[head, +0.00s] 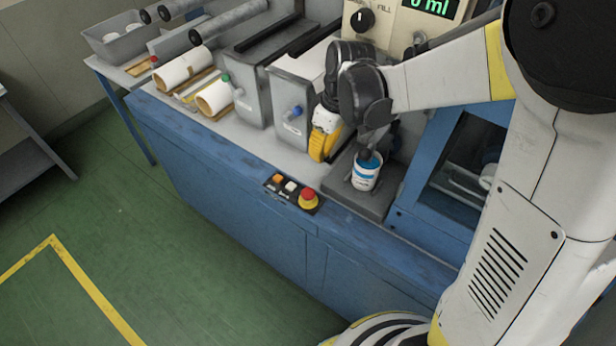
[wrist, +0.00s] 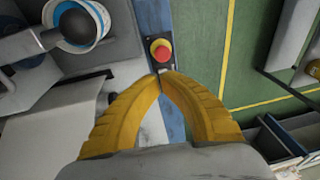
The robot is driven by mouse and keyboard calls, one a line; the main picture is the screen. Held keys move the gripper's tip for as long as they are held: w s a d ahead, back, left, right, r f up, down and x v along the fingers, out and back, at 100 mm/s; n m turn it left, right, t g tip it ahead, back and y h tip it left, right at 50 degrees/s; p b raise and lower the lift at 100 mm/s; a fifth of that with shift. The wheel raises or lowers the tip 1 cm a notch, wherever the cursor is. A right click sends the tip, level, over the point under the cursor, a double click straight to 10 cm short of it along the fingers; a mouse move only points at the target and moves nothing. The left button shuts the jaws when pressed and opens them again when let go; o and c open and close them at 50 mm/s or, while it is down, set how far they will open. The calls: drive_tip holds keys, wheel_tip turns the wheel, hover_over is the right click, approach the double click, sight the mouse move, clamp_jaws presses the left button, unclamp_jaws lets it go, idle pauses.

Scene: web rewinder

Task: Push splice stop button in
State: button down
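A dark control strip (head: 273,189) lies along the front edge of the blue machine's top. It carries an orange button (head: 278,178), a white button (head: 291,187) and a red mushroom button (head: 308,195) on a yellow base. No label is readable; the red one looks like the stop button. The red button also shows in the wrist view (wrist: 161,53), just beyond the fingertips. My gripper (head: 317,158) has yellow fingers. In the wrist view its fingertips (wrist: 163,74) come together with nothing between them. It is above and behind the strip, apart from the red button. The fingers hide the other buttons there.
A white and blue cup (head: 365,173) stands on a grey platform (head: 381,205) right of the strip. A dark rod reaches into it. Grey blocks with green and blue knobs (head: 294,111) and paper rolls (head: 214,97) are behind left. The green floor (head: 150,255) in front is clear.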

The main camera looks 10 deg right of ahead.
sight(310, 190)
drive_tip(key=f+b, duration=0.1)
drive_tip(key=f, duration=0.3)
drive_tip(key=a+f+b, duration=0.1)
drive_tip(key=f+b, duration=0.1)
drive_tip(key=f, duration=0.3)
drive_tip(key=w+a+f+b, duration=0.1)
drive_tip(key=f, duration=0.3)
drive_tip(key=shift+a+f+b, duration=0.2)
drive_tip(key=shift+f+b, duration=0.2)
wheel_tip(310, 190, down, 2)
drive_tip(key=shift+s+f+b, duration=0.1)
drive_tip(key=shift+f+b, duration=0.15)
drive_tip(key=shift+b, duration=0.8)
drive_tip(key=shift+r, duration=0.2)
wheel_tip(310, 190, up, 12)
drive_tip(key=d, duration=0.2)
drive_tip(key=shift+s, duration=0.3)
